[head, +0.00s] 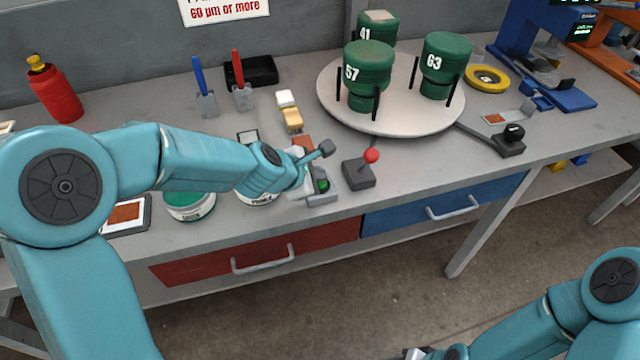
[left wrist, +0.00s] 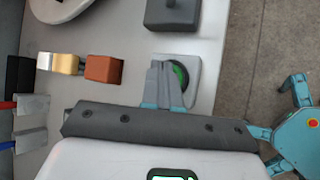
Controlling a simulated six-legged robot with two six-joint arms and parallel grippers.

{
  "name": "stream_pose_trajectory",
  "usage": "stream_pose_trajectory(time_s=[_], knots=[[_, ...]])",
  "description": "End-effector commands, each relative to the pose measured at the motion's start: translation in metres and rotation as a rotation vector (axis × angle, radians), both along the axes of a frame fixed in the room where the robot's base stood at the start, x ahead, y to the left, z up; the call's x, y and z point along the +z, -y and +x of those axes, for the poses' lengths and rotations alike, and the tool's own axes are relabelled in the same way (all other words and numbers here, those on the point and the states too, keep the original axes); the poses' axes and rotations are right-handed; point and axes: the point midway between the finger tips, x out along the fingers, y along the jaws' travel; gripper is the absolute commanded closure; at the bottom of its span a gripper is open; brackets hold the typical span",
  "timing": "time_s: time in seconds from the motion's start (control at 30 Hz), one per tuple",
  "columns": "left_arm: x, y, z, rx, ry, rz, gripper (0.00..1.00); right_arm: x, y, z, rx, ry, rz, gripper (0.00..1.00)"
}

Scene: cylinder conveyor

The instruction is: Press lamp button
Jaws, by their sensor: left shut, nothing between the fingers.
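The green lamp button (head: 322,186) sits on a small light grey housing (head: 323,199) near the front edge of the bench. In the left wrist view the button (left wrist: 181,75) is partly hidden behind my fingertips. My left gripper (head: 307,187) is shut and empty, with its fingers just beside or over the button. I cannot tell whether they touch it. In the left wrist view the shut fingers (left wrist: 165,80) lie over the left part of the button. Of my right gripper only a small part (head: 416,353) shows at the bottom edge in the head view.
A joystick with a red ball (head: 371,156) stands right of the button. A round turntable (head: 400,122) carries green numbered containers behind it. A green-topped tin (head: 189,203) stands to the left. Drawers (head: 445,203) are below.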

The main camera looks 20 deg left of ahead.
Motion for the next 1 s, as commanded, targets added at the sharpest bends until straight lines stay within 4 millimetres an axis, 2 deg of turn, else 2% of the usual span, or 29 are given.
stream_pose_trajectory(time_s=[0.53,0.87,1.0], knots=[[-0.005,0.0,0.0,0.0,0.0,0.0,1.0,-0.005,0.0,0.0,0.0,0.0,0.0,0.57],[0.013,0.0,0.0,-0.001,0.0,0.001,1.0,0.014,0.0,0.0,0.0,0.0,0.0,0.57],[0.015,0.0,0.0,-0.001,0.0,0.001,1.0,0.015,0.0,0.0,0.0,0.0,0.0,0.57]])
